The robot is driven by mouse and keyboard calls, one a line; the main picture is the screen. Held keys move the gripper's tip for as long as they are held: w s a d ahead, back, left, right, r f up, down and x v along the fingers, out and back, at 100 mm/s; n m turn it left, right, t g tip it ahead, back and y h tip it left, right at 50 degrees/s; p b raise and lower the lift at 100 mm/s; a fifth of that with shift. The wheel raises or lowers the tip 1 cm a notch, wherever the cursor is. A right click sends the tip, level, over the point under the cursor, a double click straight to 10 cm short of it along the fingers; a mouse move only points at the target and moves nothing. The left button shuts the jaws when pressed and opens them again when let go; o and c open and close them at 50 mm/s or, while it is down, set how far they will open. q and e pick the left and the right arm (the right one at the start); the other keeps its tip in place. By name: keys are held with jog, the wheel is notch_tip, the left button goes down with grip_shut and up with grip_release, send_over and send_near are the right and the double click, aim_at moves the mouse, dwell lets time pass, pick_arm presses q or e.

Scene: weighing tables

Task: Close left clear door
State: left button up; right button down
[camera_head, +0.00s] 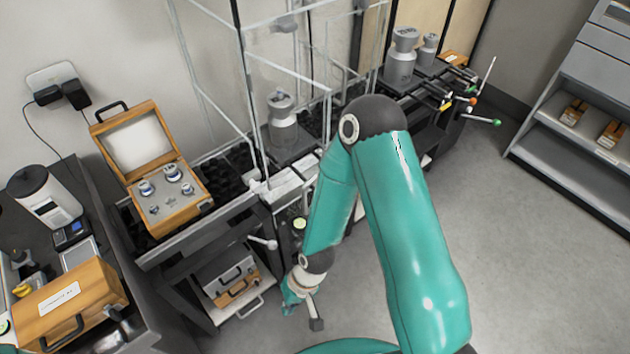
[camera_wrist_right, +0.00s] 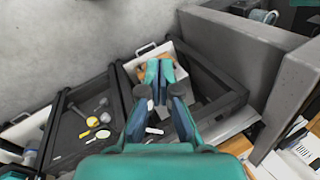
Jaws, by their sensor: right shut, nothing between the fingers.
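A tall clear enclosure with pale frames stands at the back centre of the head view. Its left clear door (camera_head: 207,72) appears as a framed transparent panel on the left side and looks swung outward; its exact angle is hard to tell. A grey metal weight (camera_head: 283,122) stands inside the enclosure. My right gripper (camera_head: 290,300) is low in front of the bench, well below the door and apart from it. In the right wrist view its fingers (camera_wrist_right: 160,72) are together and empty, pointing toward a lower shelf. My left gripper is not in view.
An open wooden weight box (camera_head: 165,205) sits left of the enclosure. A closed wooden case (camera_head: 70,303) lies at lower left. More grey weights (camera_head: 401,60) stand right of the enclosure. Grey shelving (camera_head: 570,165) is at far right. Open floor (camera_head: 530,260) lies between.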

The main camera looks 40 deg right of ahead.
jog(key=w+r+m+h+b, duration=0.4)
jog(key=w+r+b, duration=0.3)
jog(key=w+r, duration=0.6)
jog(key=s+d+r+m+h+b, duration=0.2)
jog(key=d+r+m, duration=0.2)
jog(key=r, duration=0.7)
jog(key=s+d+r+m+h+b, duration=0.25)
jog(key=d+r+m, duration=0.2)
jog(key=r, duration=0.65)
send_near(304, 192)
jog(key=shift+t, duration=0.4)
jog(key=f, duration=0.1)
jog(key=s+d+f, duration=0.1)
jog(key=f, duration=0.1)
jog(key=s+d+f, duration=0.1)
jog(key=f, duration=0.1)
jog(key=shift+s+b, duration=0.2)
jog(key=shift+b, duration=0.15)
jog(key=shift+w+d+f+p, duration=0.1)
jog(key=shift+w+d+p, duration=0.1)
jog(key=shift+d, duration=0.45)
jog(key=shift+w+d+f+p, duration=0.15)
jog(key=shift+w+d, duration=0.1)
jog(key=shift+d, duration=0.4)
jog(key=shift+w+d+p, duration=0.2)
jog(key=shift+d, duration=0.45)
jog(key=shift+w, duration=0.1)
